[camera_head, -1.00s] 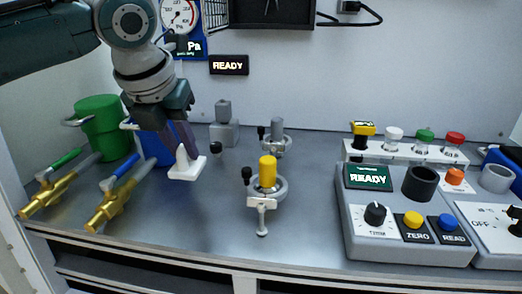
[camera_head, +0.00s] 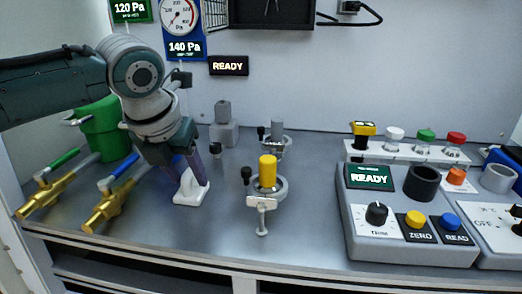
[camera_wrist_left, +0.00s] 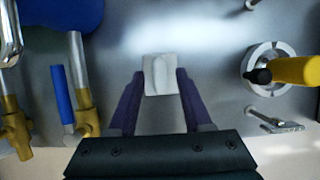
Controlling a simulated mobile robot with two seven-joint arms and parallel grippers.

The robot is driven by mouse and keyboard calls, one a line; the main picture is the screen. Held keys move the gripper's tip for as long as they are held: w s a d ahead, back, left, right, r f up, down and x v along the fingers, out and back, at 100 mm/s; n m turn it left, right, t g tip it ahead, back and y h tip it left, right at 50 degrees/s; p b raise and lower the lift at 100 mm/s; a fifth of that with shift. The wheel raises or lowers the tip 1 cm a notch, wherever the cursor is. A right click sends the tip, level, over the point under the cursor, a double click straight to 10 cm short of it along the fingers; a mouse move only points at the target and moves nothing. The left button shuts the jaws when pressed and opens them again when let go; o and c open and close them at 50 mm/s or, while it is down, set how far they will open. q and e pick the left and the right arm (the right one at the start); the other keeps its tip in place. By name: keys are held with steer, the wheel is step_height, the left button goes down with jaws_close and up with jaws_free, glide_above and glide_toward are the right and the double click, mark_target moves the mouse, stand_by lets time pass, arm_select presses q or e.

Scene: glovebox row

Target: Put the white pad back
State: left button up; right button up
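The white pad (camera_head: 190,191) has a flat base and a raised grip. It appears to rest on the grey bench, left of the yellow-topped fitting (camera_head: 267,171). My left gripper (camera_head: 191,178) points down over it. Its two purple fingers stand apart, one on each side of the pad's raised grip. In the left wrist view the pad (camera_wrist_left: 160,75) lies between the fingertips, which look spread around the grip. My right gripper is in neither view.
Two brass valves, with a green handle (camera_head: 63,160) and a blue handle (camera_head: 125,167), are at left near a green container (camera_head: 103,140). A grey console (camera_head: 400,230) with a black cup ring (camera_head: 421,183) stands at right. Bare bench lies between fitting and console.

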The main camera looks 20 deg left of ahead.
arm_select(q)
steer(key=a+p+v, duration=0.1)
steer(key=p+v, duration=0.2)
steer(key=v, duration=0.8)
steer(key=s+d+f+n+h, duration=0.3)
steer(key=s+d+f+n, duration=0.4)
steer(key=s+d+n, duration=0.45)
steer(key=s+f+n, duration=0.1)
steer(key=s+n, duration=0.2)
steer(key=n, duration=0.3)
steer(key=s+a+n+y, duration=0.1)
steer(key=s+n, duration=0.3)
steer(key=n, duration=0.3)
steer(key=s+a+f+n, duration=0.1)
steer(key=s+n, duration=0.3)
steer(key=n, duration=0.3)
steer(key=shift+f+g+y, duration=0.3)
steer(key=shift+g, duration=0.1)
